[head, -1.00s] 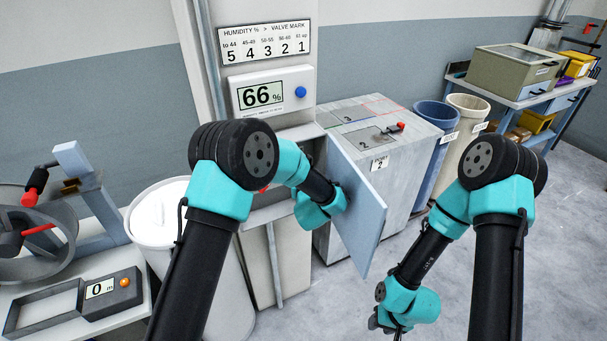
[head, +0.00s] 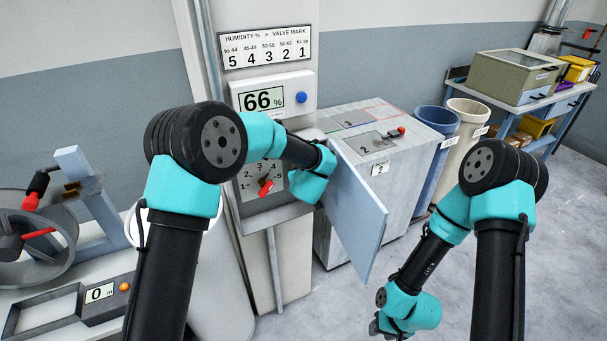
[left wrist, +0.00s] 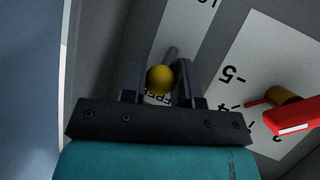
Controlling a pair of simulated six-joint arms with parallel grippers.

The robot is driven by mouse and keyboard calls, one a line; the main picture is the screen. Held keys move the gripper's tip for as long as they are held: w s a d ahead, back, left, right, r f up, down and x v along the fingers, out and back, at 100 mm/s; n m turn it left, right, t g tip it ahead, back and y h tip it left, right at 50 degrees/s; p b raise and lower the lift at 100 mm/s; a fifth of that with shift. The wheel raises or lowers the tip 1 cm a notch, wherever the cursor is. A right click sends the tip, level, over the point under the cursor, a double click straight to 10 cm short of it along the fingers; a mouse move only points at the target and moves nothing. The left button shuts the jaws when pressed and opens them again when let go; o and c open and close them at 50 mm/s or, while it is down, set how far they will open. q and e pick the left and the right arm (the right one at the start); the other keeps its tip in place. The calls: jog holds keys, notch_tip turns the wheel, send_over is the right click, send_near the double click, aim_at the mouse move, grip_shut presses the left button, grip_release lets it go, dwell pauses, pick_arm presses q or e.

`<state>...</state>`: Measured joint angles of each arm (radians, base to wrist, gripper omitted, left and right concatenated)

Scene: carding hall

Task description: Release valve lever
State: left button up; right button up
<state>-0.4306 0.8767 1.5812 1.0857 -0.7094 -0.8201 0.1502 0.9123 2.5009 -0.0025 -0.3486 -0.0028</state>
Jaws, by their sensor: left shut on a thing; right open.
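The valve lever (head: 266,187) is red and sits on a white numbered dial (head: 250,172) inside an open wall cabinet. In the left wrist view the lever (left wrist: 294,118) is at the right, on a brass hub, with nothing gripping it. My left gripper (left wrist: 160,72) is shut on a yellow ball knob (left wrist: 160,81) on a grey rod, beside the dial and apart from the lever. In the head view its fingers are hidden by my left arm. My right gripper (head: 389,328) is open and low at the bottom, only partly visible.
The cabinet's blue-grey door (head: 358,215) stands open right of my left wrist. A display (head: 262,98) above reads 66%, under a humidity and valve mark chart (head: 265,46). A grey cabinet (head: 405,165) and bins (head: 438,150) stand right; a bench scale (head: 97,293) is left.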

dwell(0.4)
pick_arm(q)
jog(key=o, duration=0.9)
jog(key=shift+r, duration=0.1)
jog(key=v, duration=1.7)
jog(key=shift+s+r, duration=0.1)
jog(key=shift+r, duration=0.05)
